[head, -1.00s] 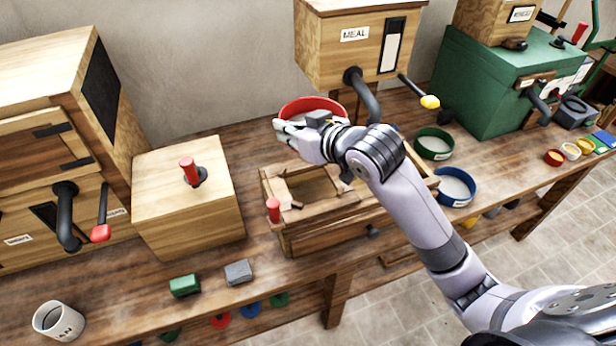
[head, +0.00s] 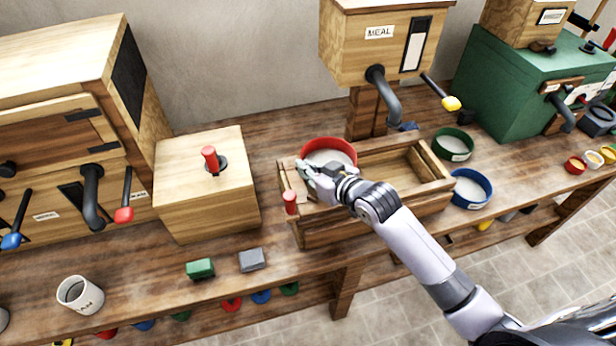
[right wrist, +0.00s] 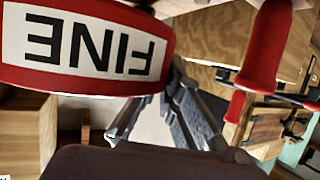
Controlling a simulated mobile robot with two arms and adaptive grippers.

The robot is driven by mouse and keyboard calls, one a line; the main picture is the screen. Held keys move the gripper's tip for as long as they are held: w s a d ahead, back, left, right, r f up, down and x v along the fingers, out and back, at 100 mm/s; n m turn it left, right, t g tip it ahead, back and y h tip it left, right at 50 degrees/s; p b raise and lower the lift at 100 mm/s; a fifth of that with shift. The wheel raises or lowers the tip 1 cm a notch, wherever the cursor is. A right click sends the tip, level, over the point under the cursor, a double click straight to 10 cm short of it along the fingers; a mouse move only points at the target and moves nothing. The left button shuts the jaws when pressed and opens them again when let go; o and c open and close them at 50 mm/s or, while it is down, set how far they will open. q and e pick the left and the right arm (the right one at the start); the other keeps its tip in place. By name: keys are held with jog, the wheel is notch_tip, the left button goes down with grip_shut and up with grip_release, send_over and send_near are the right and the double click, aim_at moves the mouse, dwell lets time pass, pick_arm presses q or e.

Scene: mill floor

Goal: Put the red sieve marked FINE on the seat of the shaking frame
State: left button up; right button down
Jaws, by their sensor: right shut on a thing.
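The red sieve (head: 330,144) is round with a pale mesh, and in the head view it is over the left end of the wooden shaking frame (head: 425,204). In the right wrist view its white FINE label (right wrist: 85,42) fills the upper left, upside down. My right gripper (head: 308,170) is shut on the sieve's near left rim; its fingers also show in the right wrist view (right wrist: 165,112). I cannot tell whether the sieve touches the frame. The frame's right part is open and empty. A red-handled knob (head: 290,201) stands at the frame's left front corner. My left gripper is not in view.
A wooden box with a red lever (head: 210,160) stands left of the frame. The MEAL hopper (head: 385,45) with its spout is behind it. A green sieve (head: 453,145) and a blue sieve (head: 470,188) lie to the right. Two small blocks and a mug (head: 80,294) are at front left.

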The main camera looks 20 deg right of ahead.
notch_tip(320, 180, down, 4)
jog(key=shift+r, duration=0.25)
jog(key=shift+f, duration=0.1)
jog(key=c, duration=1.8)
grip_release()
jog(key=shift+f, duration=0.1)
jog(key=b+v, duration=0.1)
jog(key=v, duration=1.1)
jog(key=shift+r, duration=0.25)
